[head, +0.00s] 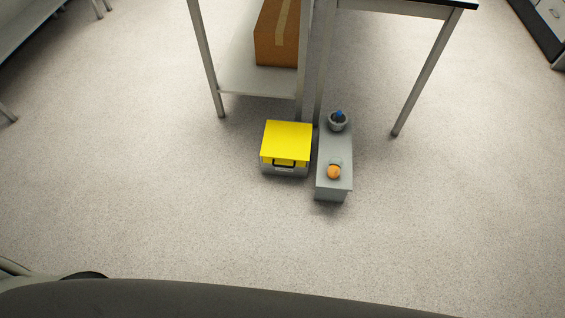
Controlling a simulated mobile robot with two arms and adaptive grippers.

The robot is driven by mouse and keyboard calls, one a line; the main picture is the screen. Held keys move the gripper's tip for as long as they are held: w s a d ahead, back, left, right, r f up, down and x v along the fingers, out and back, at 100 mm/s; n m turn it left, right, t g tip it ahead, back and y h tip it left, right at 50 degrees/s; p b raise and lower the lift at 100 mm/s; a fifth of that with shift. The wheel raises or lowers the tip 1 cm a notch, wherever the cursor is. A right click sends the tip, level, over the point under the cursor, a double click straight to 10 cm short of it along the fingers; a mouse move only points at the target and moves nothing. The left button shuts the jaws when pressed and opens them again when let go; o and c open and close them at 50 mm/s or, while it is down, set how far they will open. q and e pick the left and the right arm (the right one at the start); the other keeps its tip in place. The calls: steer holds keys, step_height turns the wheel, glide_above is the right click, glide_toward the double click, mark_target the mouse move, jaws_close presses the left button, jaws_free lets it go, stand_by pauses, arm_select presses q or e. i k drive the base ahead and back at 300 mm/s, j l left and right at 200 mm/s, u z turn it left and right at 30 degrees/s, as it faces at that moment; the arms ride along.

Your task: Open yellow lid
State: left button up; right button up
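The yellow lid (288,140) lies flat and closed on top of a grey box (270,170) on the floor. The box has a dark handle or latch (285,162) and a small pale label on its front. The inside of the box is hidden by the lid. Neither of my grippers is in the head view, and nothing touches the lid.
A low grey shelf (337,155) stands right of the box, bearing an orange fruit (334,172) and a grey pot (338,122) with something blue. Behind are a rack (245,80) with a cardboard box (272,40) and a table (425,70). The floor in front is clear.

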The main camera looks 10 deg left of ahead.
mark_target(286, 143)
steer(key=i+j, duration=0.15)
steer(key=j, duration=0.3)
steer(key=i+j, duration=0.1)
steer(key=j, duration=0.35)
steer(key=i+j+z, duration=0.1)
steer(key=j, duration=0.35)
steer(key=i+j, duration=0.15)
steer(key=j, duration=0.3)
steer(key=i+j, duration=0.1)
steer(key=j, duration=0.35)
steer(key=i+j+z, duration=0.1)
steer(key=j, duration=0.35)
